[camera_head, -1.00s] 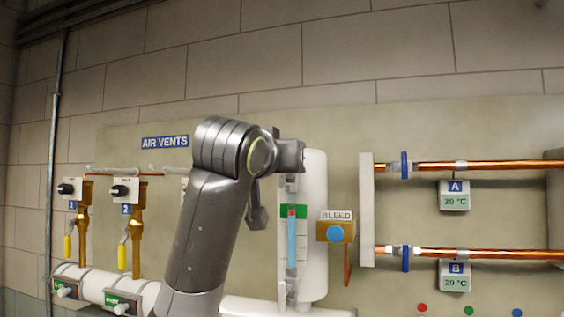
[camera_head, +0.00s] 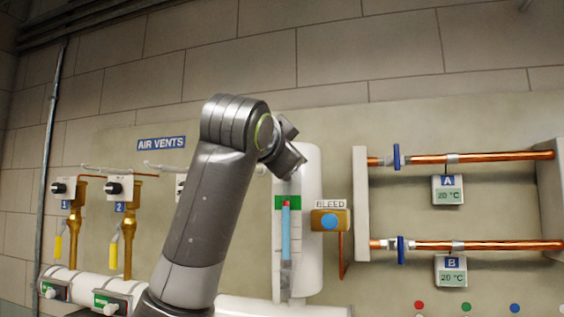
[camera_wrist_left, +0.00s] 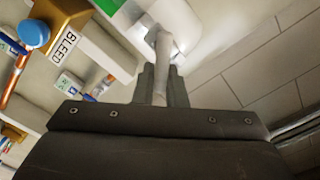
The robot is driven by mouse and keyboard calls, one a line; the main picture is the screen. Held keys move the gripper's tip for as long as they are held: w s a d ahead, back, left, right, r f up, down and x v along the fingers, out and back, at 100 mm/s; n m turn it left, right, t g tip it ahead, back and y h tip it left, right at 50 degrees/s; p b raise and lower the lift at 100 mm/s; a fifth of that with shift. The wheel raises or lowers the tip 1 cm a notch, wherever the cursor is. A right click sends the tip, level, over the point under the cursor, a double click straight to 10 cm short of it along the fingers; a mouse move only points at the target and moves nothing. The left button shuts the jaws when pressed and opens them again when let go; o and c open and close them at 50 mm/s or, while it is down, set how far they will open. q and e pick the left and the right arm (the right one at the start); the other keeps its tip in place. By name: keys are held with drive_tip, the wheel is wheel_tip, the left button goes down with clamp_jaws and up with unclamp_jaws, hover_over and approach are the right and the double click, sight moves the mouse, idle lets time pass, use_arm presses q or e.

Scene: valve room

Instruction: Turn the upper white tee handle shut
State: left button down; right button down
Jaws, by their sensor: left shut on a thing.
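The upper white tee handle (camera_wrist_left: 164,48) shows in the left wrist view as a pale bar running down from a white fitting. My left gripper (camera_wrist_left: 160,76) is shut on this handle, with a dark finger on each side. In the head view my left gripper's body (camera_head: 284,152) is tilted at the top of the white sight-glass column (camera_head: 312,215). My arm hides the fingers and the handle there. A lower fitting on the gauge shows only in part. My right gripper is in neither view.
The brass bleed valve with a blue knob (camera_head: 330,222) sits just right of the column. Copper pipes (camera_head: 480,157) with blue valves are further right. Air vent valves (camera_head: 122,188) and a white header pipe (camera_head: 80,283) are left.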

use_arm(q)
drive_tip(key=m+b, duration=0.1)
drive_tip(key=m, duration=0.1)
drive_tip(key=f+m+b, duration=0.1)
drive_tip(key=m, duration=0.1)
drive_tip(key=shift+s+d+m, duration=0.1)
drive_tip(key=shift+d+m, duration=0.1)
drive_tip(key=shift+m, duration=0.1)
drive_tip(key=shift+d+f+m+b, duration=0.15)
drive_tip(key=shift+m+b, duration=0.3)
drive_tip(key=shift+m, duration=0.5)
drive_tip(key=shift+a+f+m+b, duration=0.1)
drive_tip(key=shift+m+b, duration=0.35)
drive_tip(key=shift+m, duration=0.5)
drive_tip(key=c, duration=1.5)
unclamp_jaws()
drive_tip(key=shift+s, duration=0.1)
drive_tip(key=b+v, duration=0.8)
drive_tip(key=v, duration=0.9)
drive_tip(key=shift+s, duration=0.15)
